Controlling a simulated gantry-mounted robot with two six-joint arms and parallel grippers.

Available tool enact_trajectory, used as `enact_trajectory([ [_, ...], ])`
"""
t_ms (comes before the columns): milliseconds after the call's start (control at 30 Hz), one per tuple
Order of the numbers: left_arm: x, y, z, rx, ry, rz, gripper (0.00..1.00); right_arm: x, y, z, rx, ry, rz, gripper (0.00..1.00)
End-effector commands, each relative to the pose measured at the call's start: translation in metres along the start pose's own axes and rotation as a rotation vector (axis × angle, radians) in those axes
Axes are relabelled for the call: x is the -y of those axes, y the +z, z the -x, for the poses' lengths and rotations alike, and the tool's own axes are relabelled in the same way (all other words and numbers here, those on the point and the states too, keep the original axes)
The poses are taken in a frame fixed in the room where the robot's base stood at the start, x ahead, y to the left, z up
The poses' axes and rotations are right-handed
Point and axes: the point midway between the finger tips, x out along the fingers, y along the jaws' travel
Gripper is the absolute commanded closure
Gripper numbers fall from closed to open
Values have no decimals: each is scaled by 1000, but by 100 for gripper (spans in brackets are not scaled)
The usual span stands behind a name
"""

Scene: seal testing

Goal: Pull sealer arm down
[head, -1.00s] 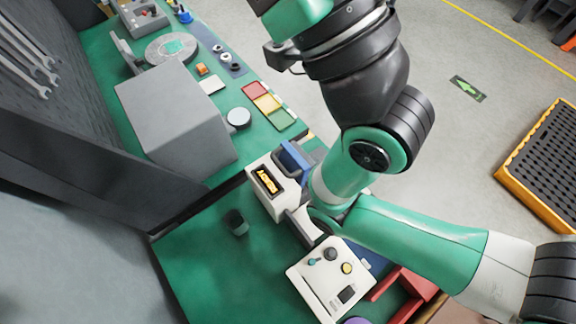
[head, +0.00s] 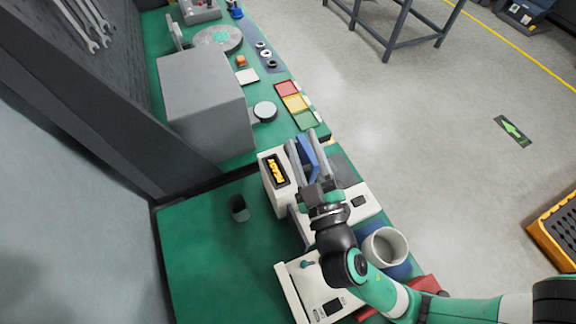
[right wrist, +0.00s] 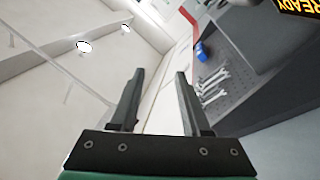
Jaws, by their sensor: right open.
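The white sealer (head: 275,185) stands at the middle of the green bench in the head view, with a yellow-lettered dark display. A blue part (head: 307,157), possibly the sealer arm's handle, shows beside it. My right gripper (head: 307,139) is open. Its two grey fingers appear on either side of the blue part in the head view; I cannot tell whether they touch it. In the right wrist view, the fingers (right wrist: 158,73) are apart with nothing seen between them, and a display reading READY (right wrist: 299,8) shows at the upper right. My left gripper is not in view.
A white control box (head: 312,298) is near the front. A pale round cup (head: 385,247) stands right of my right wrist. A large grey box (head: 203,100) and coloured trays (head: 294,103) lie farther along the bench.

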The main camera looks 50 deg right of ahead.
Motion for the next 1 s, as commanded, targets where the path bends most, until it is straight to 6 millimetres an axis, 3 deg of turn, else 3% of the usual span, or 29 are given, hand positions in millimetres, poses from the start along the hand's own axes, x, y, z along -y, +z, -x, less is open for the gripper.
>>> enact_trajectory([
  [33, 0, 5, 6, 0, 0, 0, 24, 17, 30, 22, 19, -49, 93, 53],
  [133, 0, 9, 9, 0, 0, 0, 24, 36, 69, 55, 44, -141, 205, 53],
  [233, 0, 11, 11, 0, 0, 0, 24, 46, 88, 74, 53, -201, 254, 53],
  [367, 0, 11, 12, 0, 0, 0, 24, 51, 89, 79, 46, -221, 261, 53],
  [567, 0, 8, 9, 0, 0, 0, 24, 53, 89, 66, 50, -218, 261, 53],
  [1000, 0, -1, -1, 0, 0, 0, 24, 71, 95, -21, 48, -217, 258, 53],
])
